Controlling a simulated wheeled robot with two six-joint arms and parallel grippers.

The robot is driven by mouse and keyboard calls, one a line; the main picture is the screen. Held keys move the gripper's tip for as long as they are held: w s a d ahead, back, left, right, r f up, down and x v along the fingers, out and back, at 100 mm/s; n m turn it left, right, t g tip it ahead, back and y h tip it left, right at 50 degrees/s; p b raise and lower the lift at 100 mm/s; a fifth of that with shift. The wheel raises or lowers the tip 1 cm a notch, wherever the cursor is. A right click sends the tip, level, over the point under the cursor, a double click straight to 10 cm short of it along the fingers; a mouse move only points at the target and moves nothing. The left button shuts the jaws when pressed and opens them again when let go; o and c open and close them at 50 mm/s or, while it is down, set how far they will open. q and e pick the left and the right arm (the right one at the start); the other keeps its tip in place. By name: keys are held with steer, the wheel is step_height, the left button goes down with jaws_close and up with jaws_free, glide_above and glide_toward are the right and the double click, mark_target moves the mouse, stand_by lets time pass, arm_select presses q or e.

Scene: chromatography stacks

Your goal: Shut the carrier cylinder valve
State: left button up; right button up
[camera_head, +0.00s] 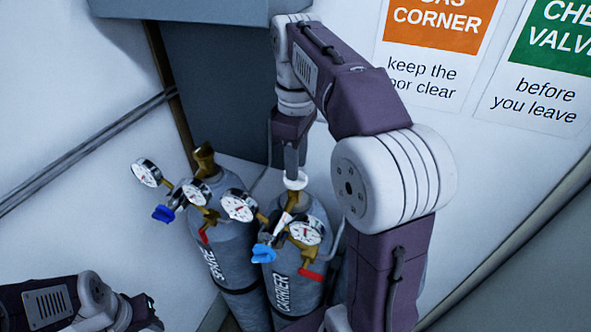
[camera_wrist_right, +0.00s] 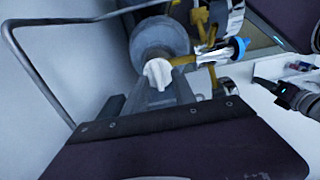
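The grey cylinder labelled CARRIER (camera_head: 283,292) stands in the corner, with a brass valve and white knob (camera_head: 296,181) on top. My right gripper (camera_head: 292,172) points down from above at this knob. In the right wrist view the white knob (camera_wrist_right: 158,73) lies between the two grey fingertips of my right gripper (camera_wrist_right: 160,88). The frames do not show whether the fingers press on it. My left gripper (camera_head: 143,313) is low at the left, away from the cylinders, and its fingers cannot be made out.
Regulators with white gauges (camera_head: 240,206), blue knobs (camera_head: 263,253) and red levers (camera_head: 312,274) crowd around the carrier valve. Walls stand close behind, and a pipe loop (camera_wrist_right: 36,62) rises beside my gripper.

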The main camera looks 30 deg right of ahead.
steer(key=shift+w+f, duration=0.85)
steer(key=shift+f, duration=0.25)
steer(key=shift+s+r, duration=0.1)
steer(key=shift+s, duration=0.85)
steer(key=c, duration=0.4)
jaws_close()
steer(key=shift+w+d, duration=0.15)
steer(key=shift+w, duration=0.15)
arm_select(q)
steer(key=shift+w+d, duration=0.1)
arm_select(e)
steer(key=shift+s, duration=0.1)
